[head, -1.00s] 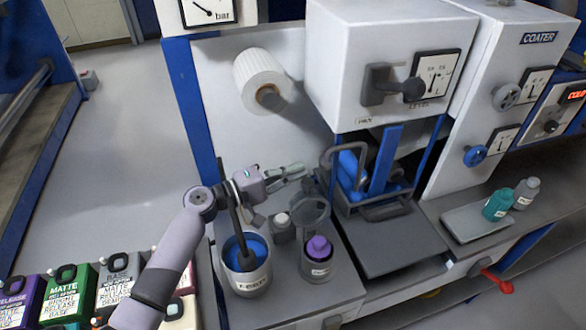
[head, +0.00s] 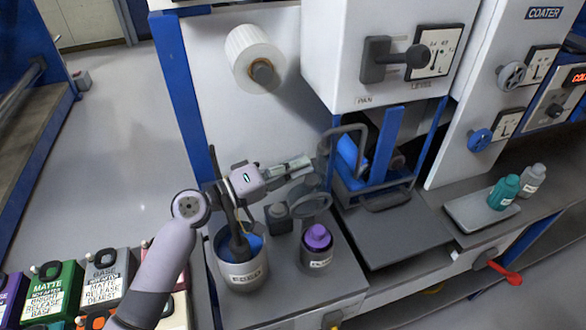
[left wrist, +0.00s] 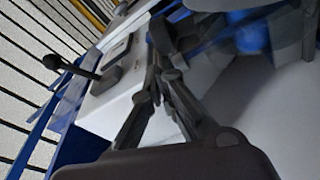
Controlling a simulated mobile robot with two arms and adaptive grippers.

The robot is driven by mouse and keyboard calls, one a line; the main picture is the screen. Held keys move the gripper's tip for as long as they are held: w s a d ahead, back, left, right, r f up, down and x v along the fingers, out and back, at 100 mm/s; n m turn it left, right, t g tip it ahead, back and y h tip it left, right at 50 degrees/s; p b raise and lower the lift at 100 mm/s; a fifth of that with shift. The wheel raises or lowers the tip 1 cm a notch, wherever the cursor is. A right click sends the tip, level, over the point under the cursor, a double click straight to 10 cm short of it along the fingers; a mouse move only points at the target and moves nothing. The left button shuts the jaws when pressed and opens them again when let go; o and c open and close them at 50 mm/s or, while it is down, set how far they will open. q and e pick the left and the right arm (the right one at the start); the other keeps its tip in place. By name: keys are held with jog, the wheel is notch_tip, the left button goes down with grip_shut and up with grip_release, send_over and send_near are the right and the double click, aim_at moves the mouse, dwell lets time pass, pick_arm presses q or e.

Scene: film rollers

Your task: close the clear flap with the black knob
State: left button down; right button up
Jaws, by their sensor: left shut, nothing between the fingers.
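A round grey see-through disc (head: 312,204) with a darker rim stands behind a purple-topped bottle in a dark cup (head: 317,255). It may be the clear flap, but I cannot be sure, and I cannot make out a black knob on it. My left gripper (head: 308,163) is shut and empty, above and behind the disc, pointing right toward the grey U-shaped handle (head: 345,138). I cannot tell whether it touches anything. In the left wrist view its fingers (left wrist: 160,85) converge. My right gripper is not in view.
A pot (head: 242,275) with blue content and a dark stick stands by my left forearm. The white machine box (head: 390,60) has a dark lever (head: 405,55). Blue roller parts (head: 352,155) sit below it. A tray (head: 462,212) with teal and grey bottles is at right.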

aim_at(305, 181)
pick_arm(q)
jog(key=shift+s+d+f+m+h+b, duration=0.1)
jog(key=shift+s+d+m+b, duration=0.1)
jog(key=shift+s+m+b, duration=0.4)
jog(key=shift+s+d+m+h+b, duration=0.1)
jog(key=shift+s+d+m+b, duration=0.1)
jog(key=shift+s+m+b, duration=0.35)
jog(key=shift+s+d+f+m+h+b, duration=0.1)
jog(key=shift+s+d+m+b, duration=0.2)
jog(key=shift+s+b, duration=0.5)
jog(key=shift+s+r+m+b, duration=0.2)
jog(key=shift+s+m+b, duration=0.15)
jog(key=shift+m, duration=0.1)
